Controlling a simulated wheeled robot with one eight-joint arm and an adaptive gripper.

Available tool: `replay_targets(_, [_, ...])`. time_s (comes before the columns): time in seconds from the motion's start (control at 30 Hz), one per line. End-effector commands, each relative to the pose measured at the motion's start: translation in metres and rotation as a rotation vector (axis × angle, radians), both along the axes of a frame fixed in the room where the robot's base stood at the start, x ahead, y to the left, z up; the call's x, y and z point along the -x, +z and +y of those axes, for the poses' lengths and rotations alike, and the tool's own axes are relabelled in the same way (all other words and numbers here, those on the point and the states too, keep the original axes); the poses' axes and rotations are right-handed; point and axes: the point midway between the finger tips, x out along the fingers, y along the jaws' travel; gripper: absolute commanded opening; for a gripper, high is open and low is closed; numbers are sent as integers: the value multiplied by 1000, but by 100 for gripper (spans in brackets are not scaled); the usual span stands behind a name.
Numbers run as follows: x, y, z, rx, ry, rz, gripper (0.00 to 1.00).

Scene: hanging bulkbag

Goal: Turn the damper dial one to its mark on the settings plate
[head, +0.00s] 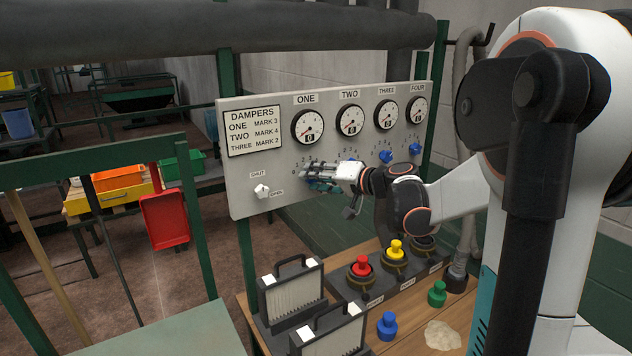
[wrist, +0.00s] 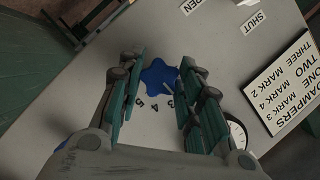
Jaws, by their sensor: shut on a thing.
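The settings plate (head: 254,130) on the grey panel (head: 270,208) reads ONE MARK 3, TWO MARK 4, THREE MARK 2. My gripper (head: 308,174) is at the panel below gauge ONE (head: 308,126). In the wrist view, the blue lobed damper dial one (wrist: 158,76) sits between the two fingers, and my gripper (wrist: 163,62) is shut on it. A short pale line shows on the dial, near the numerals 3, 4 and 5; its exact setting is hard to tell.
Other blue dials (head: 386,157) sit to the right under their gauges. A white shut/open switch (head: 261,190) is at lower left. Below are the bench with coloured buttons (head: 395,250), filter-like boxes (head: 293,291) and a blue knob (head: 387,325). A thick pipe (head: 180,32) runs above the panel.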

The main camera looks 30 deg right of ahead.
Motion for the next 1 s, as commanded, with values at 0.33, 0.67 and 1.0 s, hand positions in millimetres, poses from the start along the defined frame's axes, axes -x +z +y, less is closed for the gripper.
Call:
replay_targets(0.33, [0, -3, -1, -206, -1, 9, 9])
replay_targets(0.67, [1, -2, -1, -274, 0, 12, 9])
replay_targets(1.0, [1, -2, -1, -277, -1, 12, 9])
